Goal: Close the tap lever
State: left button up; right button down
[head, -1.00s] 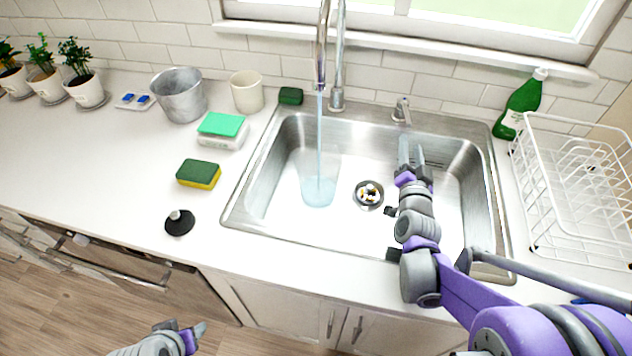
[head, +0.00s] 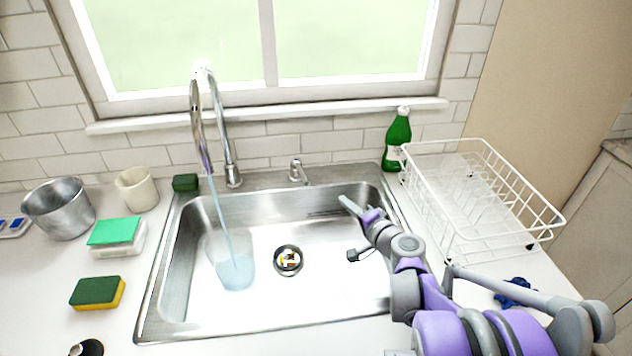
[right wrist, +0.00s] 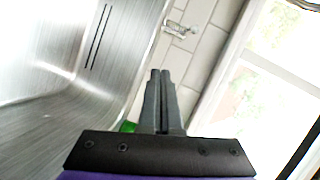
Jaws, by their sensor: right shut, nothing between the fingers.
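The chrome tap (head: 222,125) stands behind the sink with water running from its spout. A small metal lever (head: 297,172) sits on the sink's back rim, to the right of the tap; I take it to be the tap lever. It also shows in the right wrist view (right wrist: 177,28), beyond the fingertips. My right gripper (head: 345,203) is over the right part of the basin, right of and nearer than the lever, apart from it. In the right wrist view the right gripper (right wrist: 160,76) has its fingers together and empty. My left gripper is out of view.
A clear cup (head: 233,268) stands under the stream in the sink (head: 170,270), left of the drain (head: 288,260). A green bottle (head: 397,142) and white dish rack (head: 485,235) stand on the right. Sponges (head: 97,292), a beige cup (head: 137,190) and a metal bucket (head: 60,208) are left.

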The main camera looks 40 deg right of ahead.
notch_tip(320, 180, up, 3)
jog(key=t, duration=0.1)
send_near(301, 172)
jog(key=w+d, duration=0.3)
jog(key=d, duration=0.3)
jog(key=shift+w+a+f+t+y, duration=0.1)
jog(key=shift+w+a+f, duration=0.1)
jog(key=shift+a, duration=0.3)
jog(key=shift+w+a+f+t+y, duration=0.1)
jog(key=shift+w+a, duration=0.1)
jog(key=shift+a, duration=0.35)
jog(key=shift+w+a+f+t+y, duration=0.1)
jog(key=shift+w+a+f, duration=0.1)
jog(key=shift+a, duration=0.3)
jog(key=shift+w+a+r+p, duration=0.1)
jog(key=shift+a+p, duration=0.15)
jog(key=shift+a, duration=0.3)
jog(key=shift+w+a+r+p, duration=0.15)
jog(key=shift+a+p, duration=0.1)
jog(key=shift+a, duration=0.25)
jog(key=shift+f, duration=0.2)
jog(key=shift+d, duration=0.1)
